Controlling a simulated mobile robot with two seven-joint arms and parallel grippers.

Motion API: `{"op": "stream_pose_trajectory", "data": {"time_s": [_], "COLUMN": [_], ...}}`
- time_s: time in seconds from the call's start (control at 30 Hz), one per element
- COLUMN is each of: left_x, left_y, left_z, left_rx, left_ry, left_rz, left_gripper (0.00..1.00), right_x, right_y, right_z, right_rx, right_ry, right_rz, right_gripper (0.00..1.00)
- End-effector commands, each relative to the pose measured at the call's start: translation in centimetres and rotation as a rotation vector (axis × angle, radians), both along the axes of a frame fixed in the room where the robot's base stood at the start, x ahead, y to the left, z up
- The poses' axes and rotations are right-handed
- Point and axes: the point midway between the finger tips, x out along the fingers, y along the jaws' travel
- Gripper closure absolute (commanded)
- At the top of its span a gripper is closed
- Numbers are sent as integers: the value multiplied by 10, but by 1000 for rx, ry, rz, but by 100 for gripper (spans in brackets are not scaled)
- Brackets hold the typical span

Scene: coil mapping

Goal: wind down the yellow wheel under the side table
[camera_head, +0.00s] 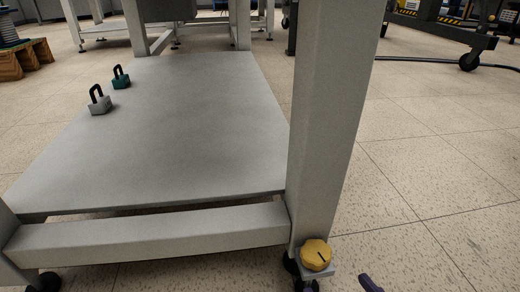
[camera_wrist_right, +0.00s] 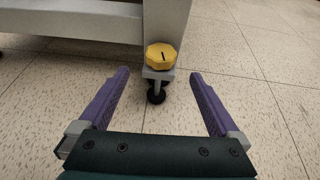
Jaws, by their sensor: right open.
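The yellow wheel (camera_head: 315,254) is a faceted knob with a dark line on its top. It sits on a small grey bracket at the foot of the side table's leg (camera_head: 326,110), above a dark caster. In the right wrist view the yellow wheel (camera_wrist_right: 161,56) is ahead of my right gripper (camera_wrist_right: 160,75), centred between its purple fingers. The gripper is open and empty, with the fingers apart from the wheel. In the head view only a purple fingertip (camera_head: 370,283) of it shows at the bottom edge. My left gripper is not in view.
Tiled floor (camera_head: 440,170) to the right is clear. A black cable (camera_head: 420,61) lies farther back.

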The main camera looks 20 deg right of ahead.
Motion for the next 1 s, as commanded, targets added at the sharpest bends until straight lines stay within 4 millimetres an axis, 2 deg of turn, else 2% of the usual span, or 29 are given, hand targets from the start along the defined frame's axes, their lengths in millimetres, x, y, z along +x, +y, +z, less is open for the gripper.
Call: {"op": "stream_pose_trajectory", "data": {"time_s": [0.03,0.1,0.33,0.5,0.77,1.0], "left_x": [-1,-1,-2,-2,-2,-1], "left_y": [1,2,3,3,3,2], "left_z": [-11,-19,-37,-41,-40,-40], "left_rx": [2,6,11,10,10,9], "left_ry": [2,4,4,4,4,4], "left_rz": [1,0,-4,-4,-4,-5], "left_gripper": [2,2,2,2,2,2], "right_x": [10,24,58,69,70,70], "right_y": [-2,-4,-11,-13,-13,-13], "right_z": [-9,-14,-28,-31,-30,-30], "right_rx": [0,0,1,0,1,0], "right_ry": [-4,-5,-3,-1,0,0], "right_rz": [-4,-3,-3,-2,-1,-2], "right_gripper": [2,2,2,2,2,28]}}
